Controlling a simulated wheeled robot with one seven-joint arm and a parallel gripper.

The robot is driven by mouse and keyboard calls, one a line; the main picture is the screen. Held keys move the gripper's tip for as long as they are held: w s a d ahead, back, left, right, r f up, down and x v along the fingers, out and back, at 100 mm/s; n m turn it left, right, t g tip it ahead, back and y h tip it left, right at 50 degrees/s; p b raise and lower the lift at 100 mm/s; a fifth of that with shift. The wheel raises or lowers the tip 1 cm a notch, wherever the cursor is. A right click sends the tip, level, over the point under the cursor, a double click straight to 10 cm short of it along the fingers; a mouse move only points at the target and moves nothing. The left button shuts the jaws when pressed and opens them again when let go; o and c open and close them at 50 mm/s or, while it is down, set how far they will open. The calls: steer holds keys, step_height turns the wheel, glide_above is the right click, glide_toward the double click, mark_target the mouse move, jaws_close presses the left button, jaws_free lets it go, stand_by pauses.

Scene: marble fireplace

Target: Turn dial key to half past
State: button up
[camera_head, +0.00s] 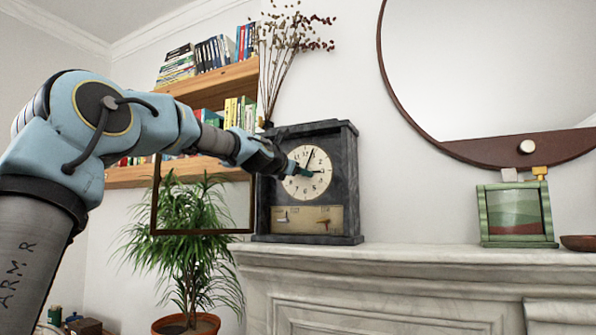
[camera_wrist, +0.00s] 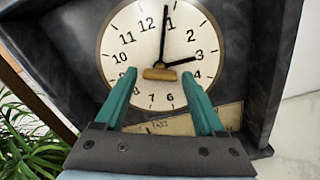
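The dark stone clock (camera_head: 352,190) stands on the mantel, with a round cream dial (camera_head: 318,186). In the wrist view the dial (camera_wrist: 122,46) shows one dark hand pointing just past 12 and another toward 3. A short brass-coloured bar, apparently the dial key (camera_wrist: 159,74), lies level across the dial's centre. My gripper (camera_head: 304,172) is at the dial's face in the head view. In the wrist view my gripper (camera_wrist: 159,75) is open, with teal fingers left and right of the bar and gaps on both sides. The bar is hidden in the head view.
A beige panel (camera_head: 300,219) with small levers is below the dial. A plant (camera_head: 190,245) and wooden shelves (camera_head: 225,80) are at left. A green frame (camera_head: 515,213), bowl (camera_head: 578,243) and round mirror (camera_head: 480,70) are at right. The mantel (camera_head: 420,255) between clock and frame is clear.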

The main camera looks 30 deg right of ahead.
jaws_close()
stand_by(0.3)
steer(key=shift+f+m+b, duration=0.15)
steer(key=shift+m+b, duration=5.4)
steer(key=shift+m, duration=10.05)
